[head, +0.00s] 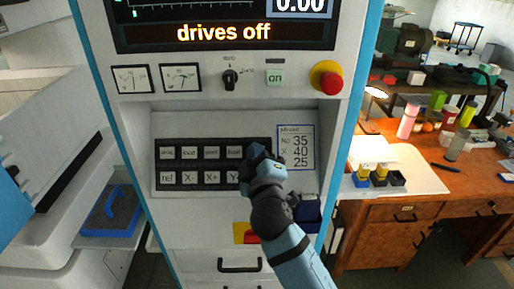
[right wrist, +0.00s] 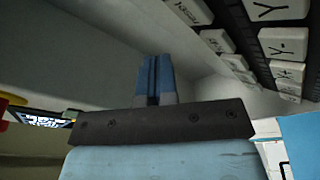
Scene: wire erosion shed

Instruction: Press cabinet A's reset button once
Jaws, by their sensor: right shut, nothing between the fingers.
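The cabinet (head: 135,230) stands in front of me with a screen reading "drives off" (head: 222,33). A recessed dark keypad (head: 180,166) holds two rows of pale keys. The small key lettering is mostly unclear, and I cannot tell which is reset. My right gripper (head: 257,153) is shut and empty at the keypad's right end, hiding some keys. In the right wrist view its closed blue fingers (right wrist: 154,78) point into the recess. Keys marked Y (right wrist: 270,12) and Y- (right wrist: 284,42) show to their upper right. Contact with a key is not visible. My left gripper is out of view.
Above the keypad are two gauges (head: 132,79), a rotary switch (head: 230,78), an ON button (head: 275,77) and a red mushroom button (head: 331,83). A printed card (head: 296,148) is right of the keypad. A cluttered wooden desk (head: 375,212) stands at right.

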